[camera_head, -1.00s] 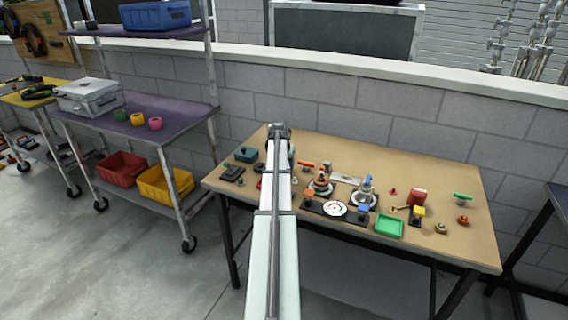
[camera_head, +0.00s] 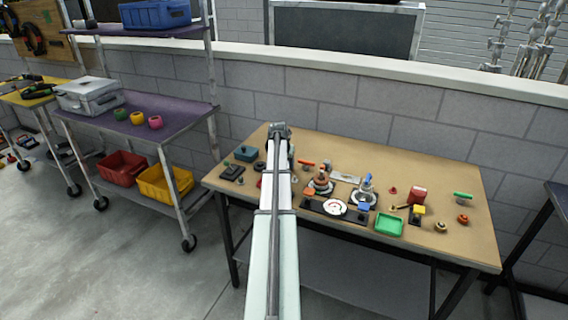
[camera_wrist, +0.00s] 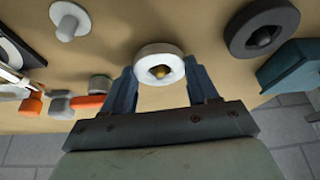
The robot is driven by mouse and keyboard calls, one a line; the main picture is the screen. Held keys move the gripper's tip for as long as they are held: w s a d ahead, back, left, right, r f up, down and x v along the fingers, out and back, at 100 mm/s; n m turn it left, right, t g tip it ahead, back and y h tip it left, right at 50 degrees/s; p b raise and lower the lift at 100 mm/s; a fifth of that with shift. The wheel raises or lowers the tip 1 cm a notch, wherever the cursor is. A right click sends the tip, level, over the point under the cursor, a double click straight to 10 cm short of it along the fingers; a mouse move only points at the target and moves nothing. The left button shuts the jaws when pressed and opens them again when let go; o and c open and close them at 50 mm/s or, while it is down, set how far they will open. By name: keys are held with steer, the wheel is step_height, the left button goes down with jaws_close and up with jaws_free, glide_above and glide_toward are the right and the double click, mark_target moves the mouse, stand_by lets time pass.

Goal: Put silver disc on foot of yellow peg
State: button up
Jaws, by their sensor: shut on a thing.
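My gripper (camera_wrist: 160,90) has its two blue fingers closed on the sides of the silver disc (camera_wrist: 152,53), a thick pale ring. A yellow tip, apparently the yellow peg (camera_wrist: 161,73), shows in the disc's hole in the wrist view. How far down the peg the disc sits cannot be told, and the peg's foot is hidden beneath the disc. In the head view my arm covers the gripper, disc and peg near the back left part of the table.
A grey peg (camera_wrist: 69,20) and orange part (camera_wrist: 88,102) are to the left. The table (camera_head: 455,180) holds several other parts.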

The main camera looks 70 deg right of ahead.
steer(key=o, duration=1.4)
steer(key=shift+f, duration=0.1)
steer(key=shift+r, duration=0.2)
step_height(320, 180, up, 7)
stand_by(0.5)
steer(key=shift+r, duration=0.1)
